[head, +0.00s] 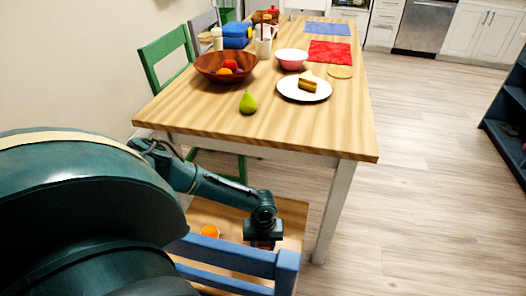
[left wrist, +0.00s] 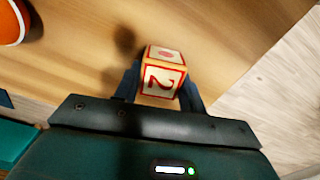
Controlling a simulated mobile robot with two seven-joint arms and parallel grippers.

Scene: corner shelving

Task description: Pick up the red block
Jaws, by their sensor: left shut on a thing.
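In the head view my left gripper (head: 263,240) reaches down over the wooden chair seat, behind the blue chair back. The block cannot be made out in the head view. I cannot tell whether it touches the seat. My right gripper is not in view.
An orange ball (head: 210,231) lies on the chair seat (head: 293,212), close to my left gripper. The blue chair back (head: 225,254) stands in front of it. The wooden table (head: 190,102) rises behind, with a bowl (head: 205,67), pear (head: 247,103) and plate (head: 288,91).

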